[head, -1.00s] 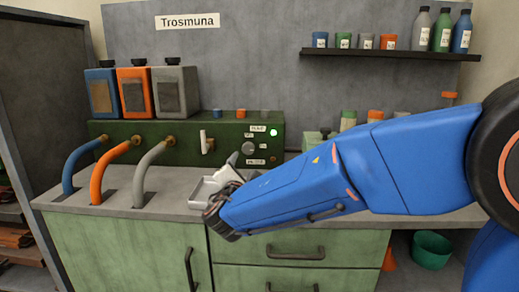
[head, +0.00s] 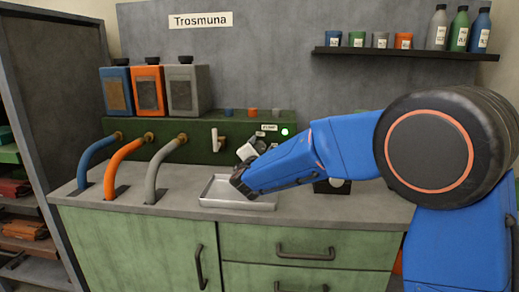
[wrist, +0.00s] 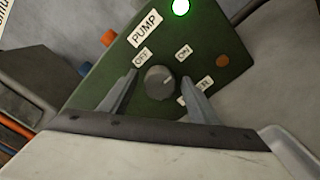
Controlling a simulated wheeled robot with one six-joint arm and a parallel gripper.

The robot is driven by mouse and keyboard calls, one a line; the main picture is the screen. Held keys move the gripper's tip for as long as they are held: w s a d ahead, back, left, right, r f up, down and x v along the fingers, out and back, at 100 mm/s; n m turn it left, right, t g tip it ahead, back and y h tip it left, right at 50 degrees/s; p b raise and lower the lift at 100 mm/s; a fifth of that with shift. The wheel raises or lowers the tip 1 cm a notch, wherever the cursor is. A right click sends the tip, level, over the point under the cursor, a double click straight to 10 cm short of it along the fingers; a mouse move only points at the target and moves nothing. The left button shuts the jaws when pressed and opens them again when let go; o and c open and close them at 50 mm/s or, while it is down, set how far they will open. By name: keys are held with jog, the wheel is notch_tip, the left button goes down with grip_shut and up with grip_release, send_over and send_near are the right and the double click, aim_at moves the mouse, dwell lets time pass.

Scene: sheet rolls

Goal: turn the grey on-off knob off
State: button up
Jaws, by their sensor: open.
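The round grey knob (wrist: 159,82) sits on the green panel (wrist: 110,75) in the wrist view, between an OFF label (wrist: 142,57) at upper left and an ON label (wrist: 184,52) at upper right. Its pale mark appears to point toward ON. A lit green lamp (wrist: 181,7) is above, by the PUMP label (wrist: 146,28). My gripper (wrist: 160,79) is open, with one finger on each side of the knob in the picture; contact is not clear. In the head view, my gripper (head: 246,153) is in front of the panel and partly hides the knob (head: 260,146).
A shallow grey tray (head: 214,199) lies on the counter below my gripper. A white lever tap (head: 221,143) and three curved pipes (head: 131,164) are to the left. Small blue and orange buttons (head: 252,113) line the panel top. A bottle shelf (head: 410,52) hangs at right.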

jog(key=shift+w, duration=0.55)
jog(key=c, duration=1.1)
jog(key=shift+o, duration=0.2)
